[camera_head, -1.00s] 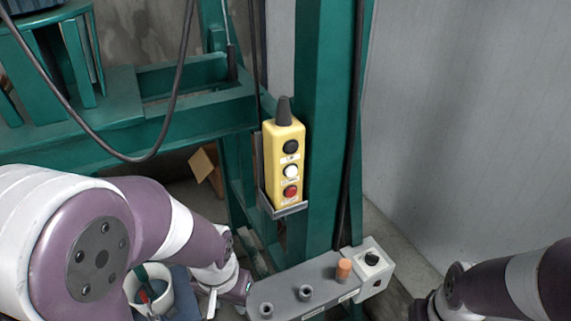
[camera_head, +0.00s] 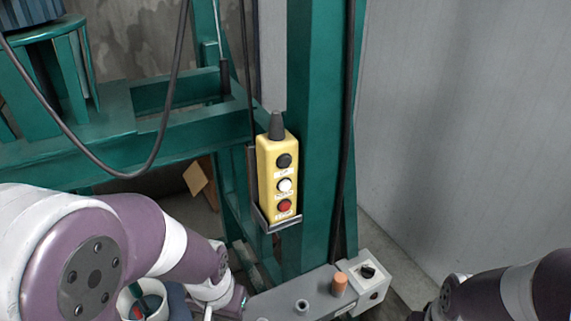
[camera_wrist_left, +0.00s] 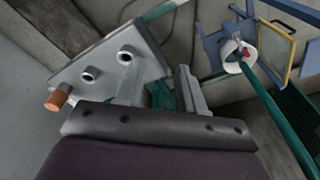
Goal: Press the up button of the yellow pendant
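The yellow pendant (camera_head: 270,180) hangs upright in a metal holder on the green post in the head view. It has a black top button (camera_head: 284,161), a white middle button (camera_head: 284,185) and a red bottom button (camera_head: 284,206); their small labels are too blurred to read. My left gripper (camera_wrist_left: 160,88) is open and empty in the left wrist view, with a gap between its fingers. In the head view its wrist is below and left of the pendant, apart from it. My right arm enters at the lower right, its gripper out of frame.
A grey control panel (camera_head: 275,301) with knobs and an orange button (camera_head: 340,281) stands below the pendant. The green post (camera_head: 313,110) and a dark cable (camera_head: 346,130) rise beside it. A white bucket (camera_head: 150,294) is at lower left. The space before the grey wall (camera_head: 460,130) is open.

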